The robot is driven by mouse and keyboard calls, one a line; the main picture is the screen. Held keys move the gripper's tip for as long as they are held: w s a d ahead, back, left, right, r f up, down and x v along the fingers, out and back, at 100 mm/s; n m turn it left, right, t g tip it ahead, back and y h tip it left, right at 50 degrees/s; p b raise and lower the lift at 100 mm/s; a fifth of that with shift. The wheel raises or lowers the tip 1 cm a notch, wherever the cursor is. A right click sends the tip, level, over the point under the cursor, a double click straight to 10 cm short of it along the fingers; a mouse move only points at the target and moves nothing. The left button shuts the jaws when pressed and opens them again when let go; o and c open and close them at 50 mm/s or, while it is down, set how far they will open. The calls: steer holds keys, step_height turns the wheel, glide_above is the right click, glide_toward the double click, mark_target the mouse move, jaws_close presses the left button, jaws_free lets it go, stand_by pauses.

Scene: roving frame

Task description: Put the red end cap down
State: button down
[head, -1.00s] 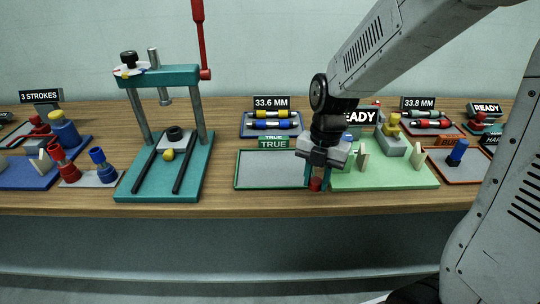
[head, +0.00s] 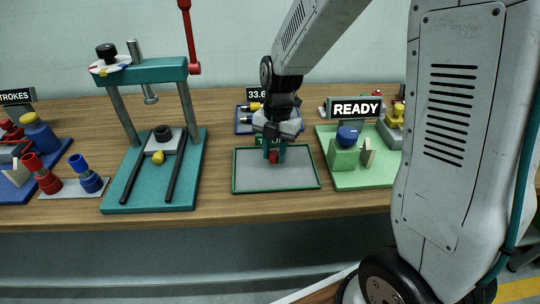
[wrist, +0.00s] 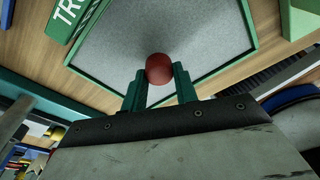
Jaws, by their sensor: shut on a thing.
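My gripper (head: 273,155) has teal fingers and is shut on the red end cap (head: 273,157). It hangs over the back half of a grey tray with a green rim (head: 276,191). In the wrist view the red end cap (wrist: 159,67) shows as a round red shape between the two fingertips (wrist: 159,84), with the grey tray surface (wrist: 130,33) beyond it. I cannot tell whether the cap touches the tray.
A teal press (head: 165,170) with a red lever stands left of the tray. A green board (head: 362,176) with a blue-topped block (head: 345,150) and a READY sign (head: 356,108) lies to the right. The tray surface in front of my gripper is bare.

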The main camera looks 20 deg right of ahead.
steer(key=shift+f, duration=1.15)
steer(key=shift+f, duration=0.15)
steer(key=c, duration=1.1)
jaws_free()
step_height(320, 180, up, 12)
steer(key=w+d, duration=0.1)
steer(key=s+d+r+m, duration=0.1)
steer(key=s+r+m, duration=0.1)
steer(key=s+m, duration=0.6)
steer(key=s+d+r+m+t, duration=0.1)
steer(key=s+r+m, duration=0.2)
steer(key=s+m, duration=0.5)
steer(key=s+r+m+t+h, duration=0.1)
steer(key=s+r+m, duration=0.2)
steer(key=s+m, duration=0.5)
steer(key=shift+s+d+m, duration=0.1)
steer(key=shift+d+m, duration=0.1)
steer(key=shift+m, duration=0.5)
steer(key=shift+s+d+m, duration=0.1)
steer(key=shift+d+m, duration=0.1)
steer(key=shift+m, duration=0.5)
